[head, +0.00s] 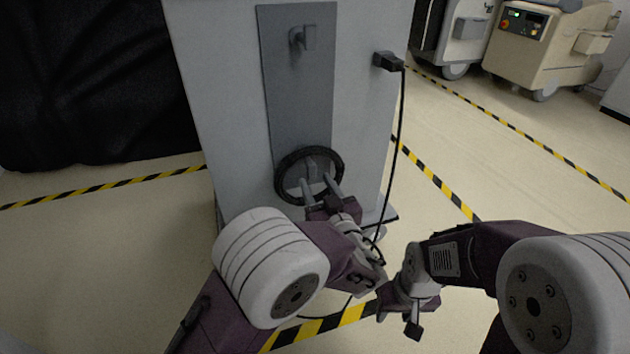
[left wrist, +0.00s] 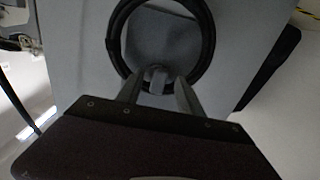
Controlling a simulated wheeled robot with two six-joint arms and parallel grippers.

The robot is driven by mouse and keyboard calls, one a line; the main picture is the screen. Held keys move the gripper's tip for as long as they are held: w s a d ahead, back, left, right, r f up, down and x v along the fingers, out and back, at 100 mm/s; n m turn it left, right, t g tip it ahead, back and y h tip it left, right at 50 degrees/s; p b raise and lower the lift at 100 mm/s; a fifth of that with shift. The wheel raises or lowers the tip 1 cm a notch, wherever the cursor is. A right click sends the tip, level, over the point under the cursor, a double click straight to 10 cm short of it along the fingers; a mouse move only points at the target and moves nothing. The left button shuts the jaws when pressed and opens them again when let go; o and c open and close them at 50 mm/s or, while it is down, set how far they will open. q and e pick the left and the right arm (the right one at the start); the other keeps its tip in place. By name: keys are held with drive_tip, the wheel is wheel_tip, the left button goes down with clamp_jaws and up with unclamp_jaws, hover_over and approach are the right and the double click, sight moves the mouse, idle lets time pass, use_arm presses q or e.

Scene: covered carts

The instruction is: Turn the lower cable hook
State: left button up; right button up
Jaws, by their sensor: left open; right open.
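The lower cable hook (left wrist: 157,76) is a small grey piece on the cart's grey panel, with a black coil of cable (head: 281,176) hanging around it. The coil also shows in the left wrist view (left wrist: 211,45). My left gripper (head: 319,185) is open at the lower hook, inside the ring of the coil. In the left wrist view its two fingers (left wrist: 157,85) stand on either side of the hook. I cannot tell whether they touch it. The upper cable hook (head: 303,38) is bare. My right gripper (head: 398,322) is open and empty, low at the right.
The grey cart (head: 225,85) stands before me. A black cable runs down its right side from a plug (head: 387,62). A black cover (head: 90,80) hangs at the left. Other carts (head: 535,45) stand far right. Open floor with yellow-black tape lies between.

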use_arm(q)
drive_tip(key=v, duration=0.7)
